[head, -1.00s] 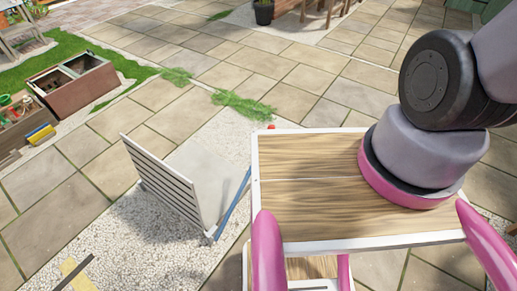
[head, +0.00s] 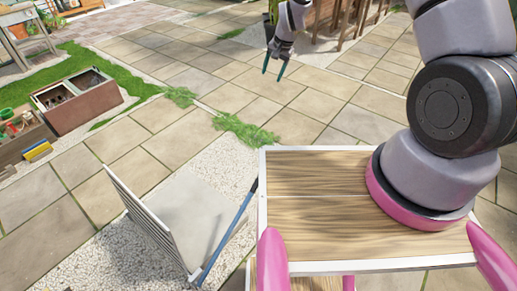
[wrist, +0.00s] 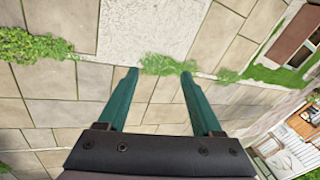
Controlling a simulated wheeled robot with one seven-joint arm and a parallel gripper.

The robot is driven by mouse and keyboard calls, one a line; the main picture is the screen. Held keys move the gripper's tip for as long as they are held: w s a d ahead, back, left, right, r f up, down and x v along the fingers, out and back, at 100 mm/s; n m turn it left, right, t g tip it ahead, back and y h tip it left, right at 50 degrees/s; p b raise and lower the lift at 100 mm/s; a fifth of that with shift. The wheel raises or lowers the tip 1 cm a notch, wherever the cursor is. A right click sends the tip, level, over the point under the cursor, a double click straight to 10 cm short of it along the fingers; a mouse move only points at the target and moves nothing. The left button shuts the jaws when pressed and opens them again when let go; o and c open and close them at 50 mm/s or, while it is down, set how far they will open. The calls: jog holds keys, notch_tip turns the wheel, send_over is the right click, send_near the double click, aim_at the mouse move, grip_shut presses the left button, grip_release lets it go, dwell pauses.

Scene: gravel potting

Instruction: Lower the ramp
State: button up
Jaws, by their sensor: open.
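A pale grey slatted panel (head: 145,220), which looks like the ramp, stands raised and tilted on the gravel at the lower left of the head view. A blue bar (head: 226,235) slants along its right side; I cannot tell how the two are joined. My gripper (head: 273,69) hangs far beyond the panel near the top of the head view, apart from it. In the wrist view my gripper (wrist: 158,76) has its two teal fingers spread with nothing between them. The panel does not show in the wrist view.
Open paving (head: 130,140) with grass tufts (head: 245,132) lies between the panel and my gripper. A brown planter box (head: 78,100) stands on the left. A crate of small items (head: 22,135) is at the far left. Wooden legs of furniture (head: 345,15) stand behind my gripper.

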jog(key=shift+m+g+h, duration=0.5)
jog(key=shift+m+g, duration=0.1)
jog(key=shift+g, duration=0.3)
jog(key=s+a+f, duration=0.1)
jog(key=s+f, duration=0.3)
jog(key=f, duration=1.2)
jog(key=s+a+f, duration=0.2)
jog(key=s+f, duration=0.3)
jog(key=f, duration=1.1)
jog(key=s+a+f, duration=0.2)
jog(key=s+f, duration=0.2)
jog(key=f, duration=1.3)
jog(key=shift+s+a+f, duration=0.1)
jog(key=shift+s, duration=0.3)
grip_shut()
